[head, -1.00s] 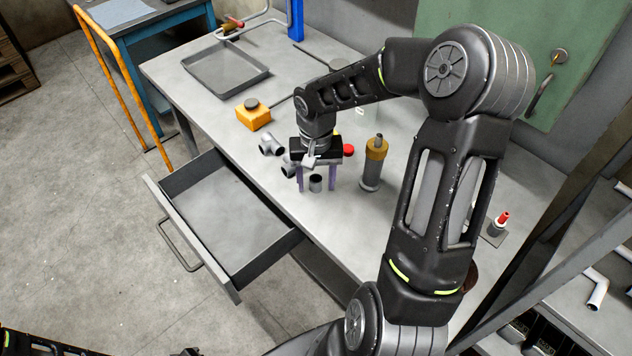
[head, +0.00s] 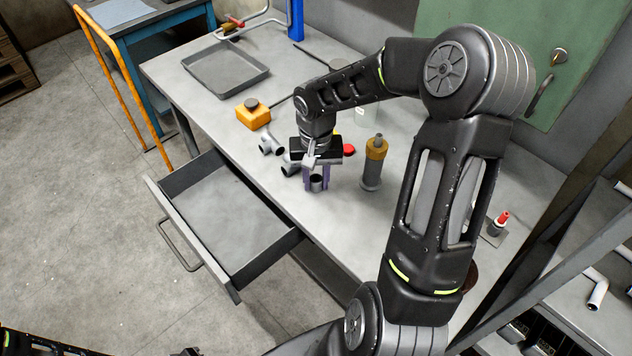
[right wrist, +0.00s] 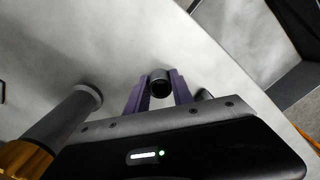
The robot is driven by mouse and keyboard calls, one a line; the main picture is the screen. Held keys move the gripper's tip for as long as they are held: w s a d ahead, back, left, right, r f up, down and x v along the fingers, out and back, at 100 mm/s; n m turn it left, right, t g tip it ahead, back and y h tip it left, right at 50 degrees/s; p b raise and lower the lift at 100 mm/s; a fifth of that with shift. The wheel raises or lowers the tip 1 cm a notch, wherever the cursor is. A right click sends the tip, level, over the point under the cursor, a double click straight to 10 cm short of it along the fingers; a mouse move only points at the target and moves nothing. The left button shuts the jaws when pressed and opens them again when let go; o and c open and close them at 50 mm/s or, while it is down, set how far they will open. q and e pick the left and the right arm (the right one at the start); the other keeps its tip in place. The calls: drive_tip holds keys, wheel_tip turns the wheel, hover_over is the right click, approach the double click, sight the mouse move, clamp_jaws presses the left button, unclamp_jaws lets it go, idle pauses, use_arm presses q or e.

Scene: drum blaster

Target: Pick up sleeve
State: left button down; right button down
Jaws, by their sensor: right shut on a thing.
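The sleeve (head: 316,184) is a small dark grey hollow cylinder. It stands upright on the workbench (head: 225,125), near the edge above the open drawer. My right gripper (head: 317,178) reaches down over it, its purple fingers shut on the sleeve from both sides. In the right wrist view the sleeve (right wrist: 160,83) sits between the two fingertips (right wrist: 159,90). I cannot tell whether it is clear of the bench top.
A grey cylinder with a brass-coloured collar (head: 374,165) stands right of my right gripper. Grey pipe fittings (head: 270,145) lie to its left, and a red cap (head: 348,150) is behind. An orange box (head: 253,115) and a grey tray (head: 226,72) are farther back. The open drawer (head: 220,215) is empty.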

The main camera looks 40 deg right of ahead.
sight(315, 178)
idle(0.3)
wheel_tip(315, 178, up, 10)
drive_tip(key=shift+r+b, duration=0.1)
drive_tip(key=shift+b, duration=0.2)
drive_tip(key=shift+w, duration=0.1)
idle(0.6)
